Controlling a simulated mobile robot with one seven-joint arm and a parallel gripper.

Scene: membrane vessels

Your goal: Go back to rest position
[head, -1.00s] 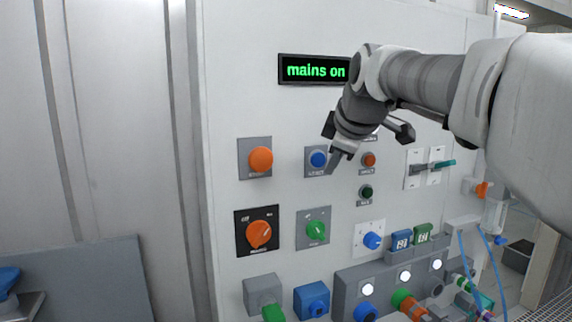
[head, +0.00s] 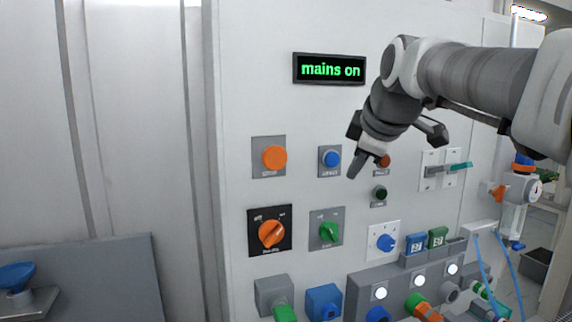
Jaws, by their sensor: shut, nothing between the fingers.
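My gripper (head: 358,164) is in front of the white control panel (head: 240,110), its dark fingers pointing down and to the left. The fingers are shut and hold nothing. They lie in the picture between the blue button (head: 332,159) and the red-orange button (head: 384,162), which the hand partly covers. I cannot tell the exact gap to the panel, but the blue button stands clear of the fingers. My arm comes in from the right edge. The display (head: 330,69) at the top reads "mains on" in green.
The panel also bears an orange button (head: 274,157), an orange rotary switch (head: 271,233), a green one (head: 329,231) and a blue knob (head: 387,243). Coloured connectors (head: 420,304) stick out along the bottom. A blue funnel-like part (head: 16,276) is at lower left.

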